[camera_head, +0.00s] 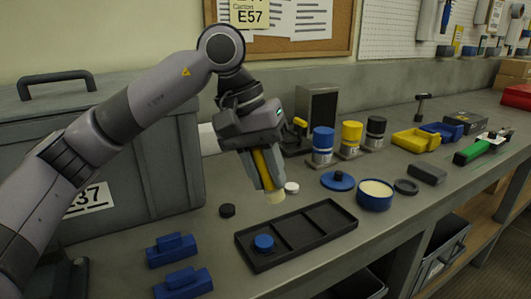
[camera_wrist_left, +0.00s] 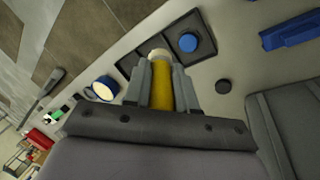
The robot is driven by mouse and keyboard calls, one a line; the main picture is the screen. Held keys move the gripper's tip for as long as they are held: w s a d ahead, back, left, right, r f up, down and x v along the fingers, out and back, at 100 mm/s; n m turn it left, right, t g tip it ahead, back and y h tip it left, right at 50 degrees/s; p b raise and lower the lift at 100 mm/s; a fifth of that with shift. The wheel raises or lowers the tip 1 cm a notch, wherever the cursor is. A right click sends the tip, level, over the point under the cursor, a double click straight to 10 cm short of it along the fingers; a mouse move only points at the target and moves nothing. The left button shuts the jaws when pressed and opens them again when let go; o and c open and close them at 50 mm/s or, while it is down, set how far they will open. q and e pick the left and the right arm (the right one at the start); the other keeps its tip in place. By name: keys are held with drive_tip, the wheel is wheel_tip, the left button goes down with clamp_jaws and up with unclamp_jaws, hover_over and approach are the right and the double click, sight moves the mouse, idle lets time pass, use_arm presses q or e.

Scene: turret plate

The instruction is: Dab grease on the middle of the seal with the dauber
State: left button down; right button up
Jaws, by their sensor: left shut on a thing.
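My left gripper (camera_head: 267,186) is shut on the dauber (camera_head: 263,164), which has a yellow handle and a cream tip pointing down. The tip is in the air above the back edge of the black tray (camera_head: 341,208). The dauber also shows between the fingers in the left wrist view (camera_wrist_left: 161,90). A blue pot (camera_head: 373,201) of cream-coloured grease (camera_head: 376,189) stands open to the right of the tray. A flat black ring (camera_head: 405,187) lies beside the pot; I cannot tell whether it is the seal. My right gripper is not in view.
The tray has three compartments; a blue round piece (camera_head: 263,242) sits in the left one. A blue lid (camera_head: 338,181), a black disc (camera_head: 227,210) and a white cap (camera_head: 292,187) lie nearby. Blue blocks (camera_head: 172,249) lie left. A large grey case (camera_head: 150,150) stands behind them.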

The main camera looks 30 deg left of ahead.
use_arm(q)
drive_tip(key=shift+w+a+r, duration=0.2)
drive_tip(key=shift+a+r, duration=0.2)
drive_tip(key=shift+r, duration=0.2)
drive_tip(key=shift+f+b, duration=0.75)
drive_tip(key=shift+b, duration=0.05)
wheel_tip(320, 180, down, 2)
drive_tip(key=shift+s+b, duration=0.1)
drive_tip(key=shift+b, duration=0.7)
drive_tip(key=shift+f+b, duration=0.45)
drive_tip(key=shift+f, duration=0.2)
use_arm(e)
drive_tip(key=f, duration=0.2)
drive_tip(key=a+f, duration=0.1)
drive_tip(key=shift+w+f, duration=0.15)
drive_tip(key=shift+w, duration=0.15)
